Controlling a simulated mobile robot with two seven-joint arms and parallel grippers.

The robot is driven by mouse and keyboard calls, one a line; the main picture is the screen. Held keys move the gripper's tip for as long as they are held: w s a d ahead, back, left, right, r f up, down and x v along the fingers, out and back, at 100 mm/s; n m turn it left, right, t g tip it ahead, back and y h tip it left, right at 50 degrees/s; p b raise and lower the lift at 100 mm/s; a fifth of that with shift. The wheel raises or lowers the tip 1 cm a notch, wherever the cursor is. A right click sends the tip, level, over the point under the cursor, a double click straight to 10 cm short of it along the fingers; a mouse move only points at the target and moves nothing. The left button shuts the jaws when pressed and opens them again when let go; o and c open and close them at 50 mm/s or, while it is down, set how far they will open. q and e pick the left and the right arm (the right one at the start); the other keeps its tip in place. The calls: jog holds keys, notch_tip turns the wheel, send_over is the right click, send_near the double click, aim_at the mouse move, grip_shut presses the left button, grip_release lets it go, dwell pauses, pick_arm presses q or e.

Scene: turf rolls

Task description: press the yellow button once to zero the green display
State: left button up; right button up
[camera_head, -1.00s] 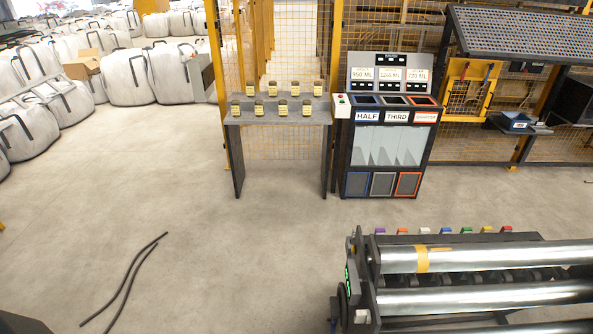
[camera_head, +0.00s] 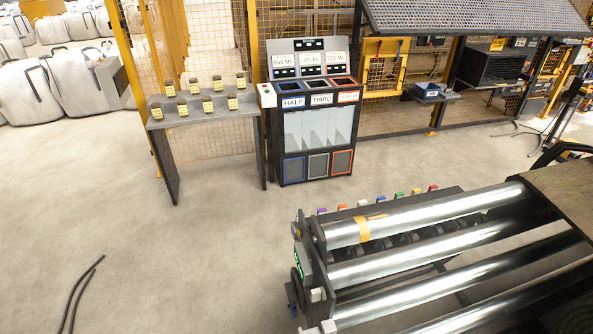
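A row of small coloured blocks or buttons runs along the far edge of the roller machine (camera_head: 440,240). The yellow button (camera_head: 416,191) appears to be the one between the green and red ones; it is too small to make out closely. A narrow green display (camera_head: 299,263) glows on the machine's dark left end, seen at a steep angle, and its digits cannot be read. Neither of my grippers is in view.
A grey table (camera_head: 205,118) with several labelled jars stands at the back, beside a sorting cabinet (camera_head: 318,180) with three slots. Dark strips (camera_head: 82,290) lie on the floor at left. Open floor lies left of the machine.

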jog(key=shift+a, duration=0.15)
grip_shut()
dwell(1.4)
